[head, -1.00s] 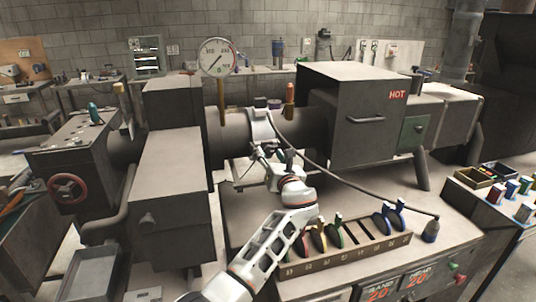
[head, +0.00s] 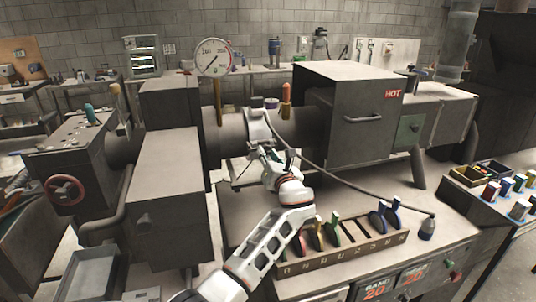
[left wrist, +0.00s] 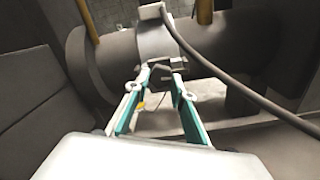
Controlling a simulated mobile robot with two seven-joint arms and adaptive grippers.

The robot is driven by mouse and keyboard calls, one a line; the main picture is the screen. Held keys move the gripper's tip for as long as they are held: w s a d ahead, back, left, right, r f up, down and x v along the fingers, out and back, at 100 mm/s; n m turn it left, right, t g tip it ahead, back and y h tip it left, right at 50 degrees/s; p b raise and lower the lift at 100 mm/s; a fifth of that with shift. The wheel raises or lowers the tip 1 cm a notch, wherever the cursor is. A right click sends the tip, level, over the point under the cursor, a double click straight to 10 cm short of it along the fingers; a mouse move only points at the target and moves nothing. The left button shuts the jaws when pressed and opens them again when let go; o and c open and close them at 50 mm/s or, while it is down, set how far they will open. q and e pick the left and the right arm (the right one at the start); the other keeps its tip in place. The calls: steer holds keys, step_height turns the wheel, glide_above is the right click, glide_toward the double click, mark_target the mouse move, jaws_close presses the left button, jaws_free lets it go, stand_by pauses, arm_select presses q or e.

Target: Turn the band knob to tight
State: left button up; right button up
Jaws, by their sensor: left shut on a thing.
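A light metal band (head: 259,126) wraps the grey barrel (head: 231,132) of the machine. It also shows at the top middle of the left wrist view (left wrist: 157,44). My left gripper (head: 259,154) is at the band's lower front side. In the left wrist view its teal-lined fingers (left wrist: 164,80) close on a small dark band knob (left wrist: 162,72) just under the band. The fingertips cover much of the knob, and its turn setting cannot be read. My right gripper is in neither current view.
A dark cable (head: 318,167) runs from the band rightward across the bench. A rack (head: 345,250) of coloured discs stands in front of my arm. A box marked HOT (head: 345,115) is right of the band. A round gauge (head: 212,58) rises behind the barrel.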

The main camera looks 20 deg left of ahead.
arm_select(q)
steer(key=m, duration=0.5)
steer(key=shift+a+r, duration=0.15)
steer(key=shift+r, duration=0.05)
stand_by(0.4)
steer(key=o, duration=1.1)
steer(key=shift+f, duration=0.1)
steer(key=v, duration=0.7)
steer(key=shift+s+d, duration=0.2)
steer(key=shift+s, duration=0.05)
